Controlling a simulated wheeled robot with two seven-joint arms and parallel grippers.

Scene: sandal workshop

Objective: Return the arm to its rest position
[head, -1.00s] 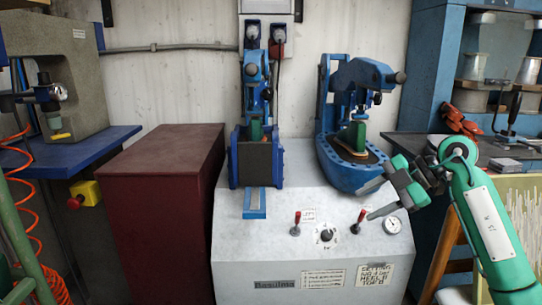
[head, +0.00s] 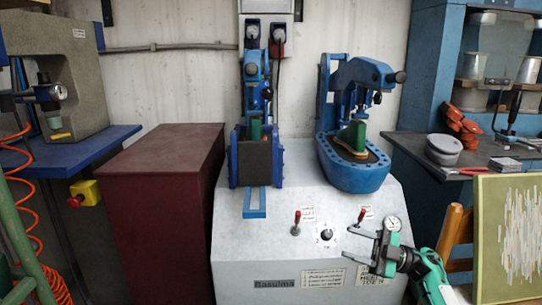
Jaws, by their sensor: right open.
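My right gripper (head: 358,246) is low at the right front of the white machine (head: 290,235). Its two fingers point left, spread apart with nothing between them. The green arm behind it comes in from the bottom right. The gripper overlaps the machine's front edge and lower face in the picture; I cannot tell whether it touches. My left gripper is not in view.
Two blue presses (head: 260,165) and (head: 352,172) stand on the machine, with red-tipped levers (head: 296,222) and a gauge (head: 393,223) in front. A maroon cabinet (head: 165,180) is left. A dark bench (head: 420,150) and a framed panel (head: 510,235) are right.

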